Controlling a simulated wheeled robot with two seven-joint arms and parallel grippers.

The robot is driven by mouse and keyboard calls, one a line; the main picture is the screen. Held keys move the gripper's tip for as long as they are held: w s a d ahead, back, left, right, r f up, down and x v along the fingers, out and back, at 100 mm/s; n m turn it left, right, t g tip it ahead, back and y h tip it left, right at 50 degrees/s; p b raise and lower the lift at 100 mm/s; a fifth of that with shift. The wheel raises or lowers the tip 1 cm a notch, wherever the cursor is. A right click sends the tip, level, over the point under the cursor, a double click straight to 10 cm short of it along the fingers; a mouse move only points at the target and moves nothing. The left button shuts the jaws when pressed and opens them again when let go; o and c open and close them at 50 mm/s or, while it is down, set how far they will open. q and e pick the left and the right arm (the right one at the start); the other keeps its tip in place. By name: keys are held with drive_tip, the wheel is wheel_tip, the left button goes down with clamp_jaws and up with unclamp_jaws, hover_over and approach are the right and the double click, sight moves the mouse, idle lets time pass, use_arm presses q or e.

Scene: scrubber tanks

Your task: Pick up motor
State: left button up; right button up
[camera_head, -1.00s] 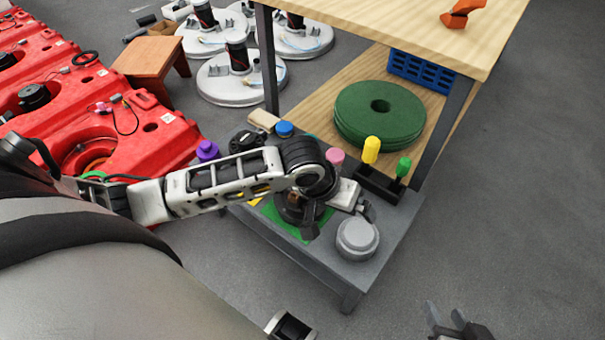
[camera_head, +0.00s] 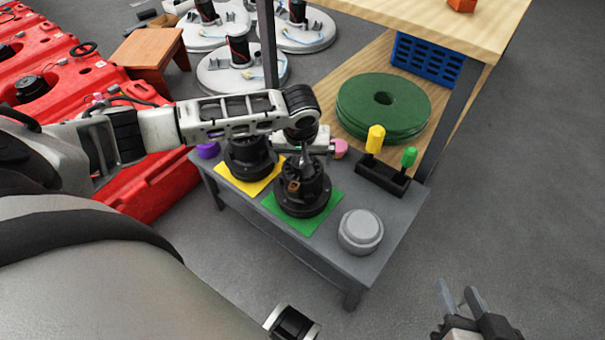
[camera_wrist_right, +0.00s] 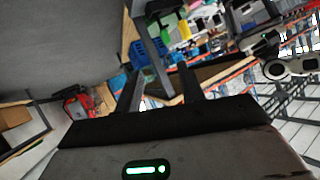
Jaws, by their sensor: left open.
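A black motor (camera_head: 302,194) stands on a green square (camera_head: 328,212) on the grey low table (camera_head: 395,212). A second black motor (camera_head: 250,160) stands on a yellow square (camera_head: 235,184) to its left, partly hidden by my left arm. My left gripper (camera_head: 304,158) is open, just above and overlapping the top of the motor on green; whether it touches cannot be told. My right gripper (camera_head: 458,297) is open and empty, low at the right, away from the table. Its parted fingers also show in the right wrist view (camera_wrist_right: 162,85).
A grey round cap (camera_head: 360,231) sits at the table's front right. A black holder with yellow (camera_head: 376,139) and green (camera_head: 409,157) handles stands behind it. Green discs (camera_head: 383,108) lie on a wooden shelf. Red tanks (camera_head: 60,85) stand left. The floor at right is clear.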

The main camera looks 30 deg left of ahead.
sight(302, 161)
use_arm(q)
drive_tip(key=shift+f, duration=0.35)
drive_tip(key=b+x, duration=0.2)
drive_tip(key=x, duration=0.1)
drive_tip(key=shift+w+a+f+b, duration=0.1)
drive_tip(key=shift+w+f+b, duration=0.1)
drive_tip(key=shift+f+b, duration=0.15)
drive_tip(key=shift+w+f, duration=0.15)
drive_tip(key=shift+f, duration=0.3)
drive_tip(key=shift+a, duration=0.1)
drive_tip(key=c, duration=1.8)
drive_tip(key=shift+w+r, duration=0.1)
drive_tip(key=shift+r, duration=0.15)
use_arm(e)
drive_tip(key=shift+a+r+t+y, duration=0.25)
drive_tip(key=shift+r+t, duration=0.1)
drive_tip(key=shift+r, duration=0.25)
drive_tip(key=shift+a+r+t+y, duration=0.25)
drive_tip(key=shift+r+t, duration=0.1)
drive_tip(key=shift+r, duration=0.2)
